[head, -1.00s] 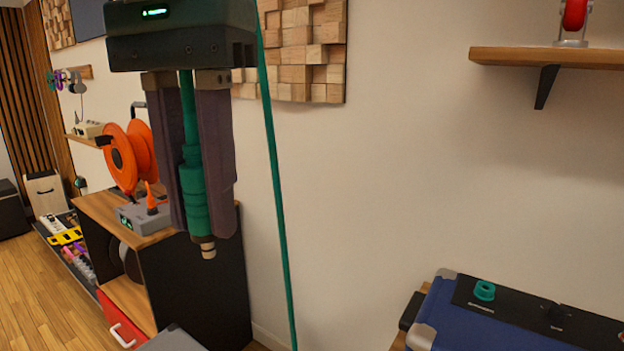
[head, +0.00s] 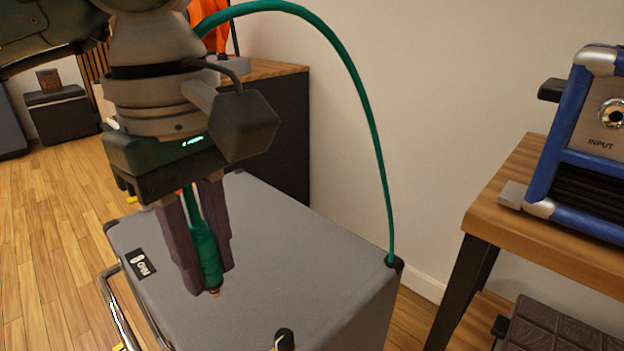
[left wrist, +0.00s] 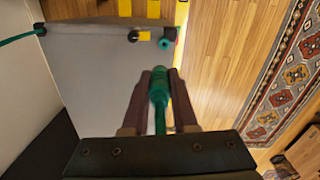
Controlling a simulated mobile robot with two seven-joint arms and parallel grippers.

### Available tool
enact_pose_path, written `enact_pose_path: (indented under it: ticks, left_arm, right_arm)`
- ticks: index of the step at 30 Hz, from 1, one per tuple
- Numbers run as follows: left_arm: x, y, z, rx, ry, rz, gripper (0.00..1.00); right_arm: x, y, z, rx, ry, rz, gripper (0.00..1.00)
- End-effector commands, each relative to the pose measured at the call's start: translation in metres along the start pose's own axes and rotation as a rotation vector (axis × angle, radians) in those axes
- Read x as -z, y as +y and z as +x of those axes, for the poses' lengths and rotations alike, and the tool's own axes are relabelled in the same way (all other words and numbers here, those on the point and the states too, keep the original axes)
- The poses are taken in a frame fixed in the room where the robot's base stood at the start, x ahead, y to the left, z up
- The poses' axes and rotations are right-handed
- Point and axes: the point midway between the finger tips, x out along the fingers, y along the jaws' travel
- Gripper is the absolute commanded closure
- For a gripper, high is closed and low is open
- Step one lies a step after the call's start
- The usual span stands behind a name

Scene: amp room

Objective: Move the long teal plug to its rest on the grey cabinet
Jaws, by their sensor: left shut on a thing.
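My left gripper (head: 210,280) is shut on the long teal plug (head: 206,252), which hangs tip down between the dark fingers. The plug tip is over the top of the grey cabinet (head: 290,235); whether it touches cannot be told. In the left wrist view the plug (left wrist: 159,88) lies between the fingers (left wrist: 157,82) over the grey top (left wrist: 95,75). I cannot tell for sure which is the rest. The right gripper is not in view.
A teal cable (head: 365,95) arcs from behind my left arm to the cabinet's back right corner. A blue amp (head: 578,150) with an input jack stands on a wooden table (head: 500,215) at right. A black piece (head: 284,338) stands at the cabinet's front. The middle of its top is clear.

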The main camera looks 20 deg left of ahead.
Motion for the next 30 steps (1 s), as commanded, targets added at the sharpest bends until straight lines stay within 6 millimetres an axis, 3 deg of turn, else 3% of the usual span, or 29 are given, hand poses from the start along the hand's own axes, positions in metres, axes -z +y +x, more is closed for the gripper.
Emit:
enact_pose_path:
  ticks: [1, 6, 20, 30]
  left_arm:
    - [0.001, -0.003, 0.033, 0.002, 0.002, -0.049, 1.0]
    - [0.004, -0.007, 0.071, 0.002, 0.007, -0.183, 1.0]
    - [0.005, -0.009, 0.096, 0.001, 0.011, -0.243, 1.0]
    - [0.005, -0.009, 0.129, 0.002, 0.011, -0.241, 1.0]
  right_arm:
    - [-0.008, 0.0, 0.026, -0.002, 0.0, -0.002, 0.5]
    - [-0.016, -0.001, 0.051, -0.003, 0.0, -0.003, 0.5]
    - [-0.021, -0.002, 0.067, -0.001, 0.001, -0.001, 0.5]
    - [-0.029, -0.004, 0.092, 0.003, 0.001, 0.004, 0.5]
